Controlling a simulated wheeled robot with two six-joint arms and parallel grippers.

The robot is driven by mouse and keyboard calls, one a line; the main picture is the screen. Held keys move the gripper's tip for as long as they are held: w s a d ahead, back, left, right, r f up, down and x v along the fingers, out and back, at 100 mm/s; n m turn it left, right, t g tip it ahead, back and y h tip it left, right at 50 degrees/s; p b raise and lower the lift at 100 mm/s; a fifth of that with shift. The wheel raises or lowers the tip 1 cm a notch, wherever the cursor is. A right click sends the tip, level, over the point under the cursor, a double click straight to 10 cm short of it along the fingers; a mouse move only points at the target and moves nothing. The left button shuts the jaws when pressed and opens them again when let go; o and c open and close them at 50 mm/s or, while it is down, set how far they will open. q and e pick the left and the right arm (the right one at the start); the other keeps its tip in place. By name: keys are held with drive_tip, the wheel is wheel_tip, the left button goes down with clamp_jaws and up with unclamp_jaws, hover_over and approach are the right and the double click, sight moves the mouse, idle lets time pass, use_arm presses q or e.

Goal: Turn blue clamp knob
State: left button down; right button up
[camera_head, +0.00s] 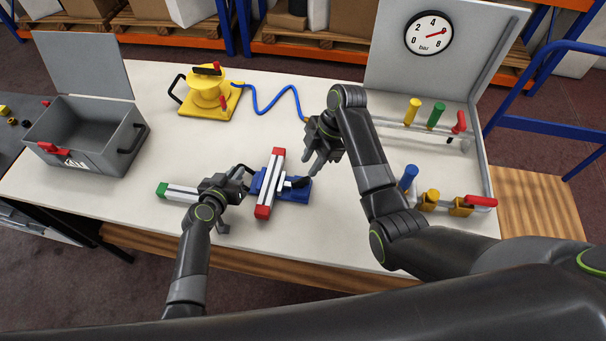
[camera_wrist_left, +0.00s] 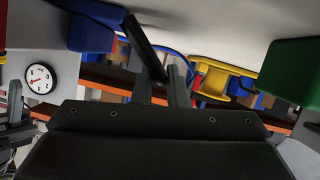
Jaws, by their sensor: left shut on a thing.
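A blue clamp (camera_head: 297,194) sits mid-table under a red-ended bar (camera_head: 270,185). A small black part, possibly its knob (camera_head: 301,182), shows on the right of the clamp. In the left wrist view the fingers (camera_wrist_left: 160,62) lie between a blue block (camera_wrist_left: 90,32) and the green end (camera_wrist_left: 285,75). My right gripper (camera_head: 322,165) hangs just above and right of the clamp; its fingers look apart and empty.
A yellow vacuum unit (camera_head: 208,95) with a blue hose stands behind. A grey open box (camera_head: 85,135) is at the left. Upright colored handles, one of them blue (camera_head: 408,177), stand at the right near a panel with a pressure gauge (camera_head: 428,33). The front left of the table is clear.

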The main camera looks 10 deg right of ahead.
sight(301, 179)
drive_tip(key=x, duration=0.6)
drive_tip(key=shift+f, duration=0.1)
drive_tip(key=shift+c, duration=0.3)
clamp_jaws()
